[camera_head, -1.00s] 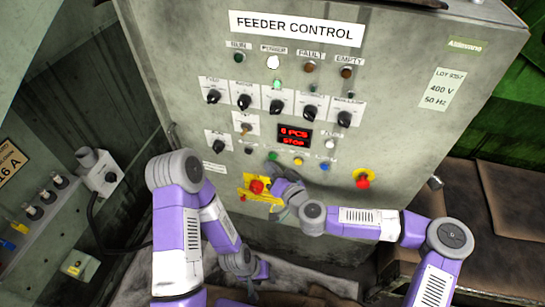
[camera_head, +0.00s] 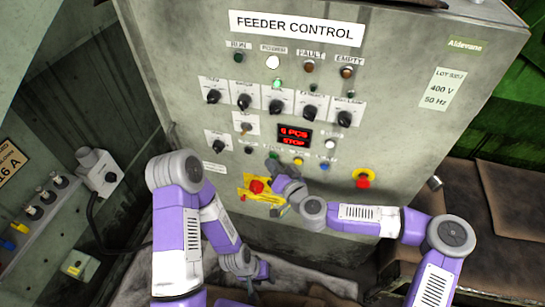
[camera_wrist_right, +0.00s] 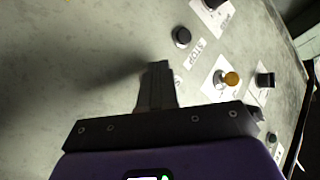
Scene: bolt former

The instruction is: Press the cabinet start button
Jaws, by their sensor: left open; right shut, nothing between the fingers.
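The feeder control cabinet (camera_head: 200,55) stands ahead, its red display (camera_head: 293,136) reading 6 PCS and STOP. The green start button sits in the lower row, right of a black button (camera_head: 248,150); my fingertips now cover most or all of it. My right gripper (camera_head: 272,164) is shut and empty, its tips at that spot. In the right wrist view its shut fingers (camera_wrist_right: 158,68) point at the panel beside the black button with the STOP label. They hide the green button, so I cannot tell whether they touch it. My left gripper (camera_head: 262,271) is open, low before the cabinet.
A yellow button (camera_head: 298,161) and a blue button (camera_head: 323,167) lie just right of my right gripper. A red knob on a yellow plate (camera_head: 257,187) is below left. A red emergency stop (camera_head: 363,181) is further right. Brown cushioned seats (camera_head: 490,200) are at right.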

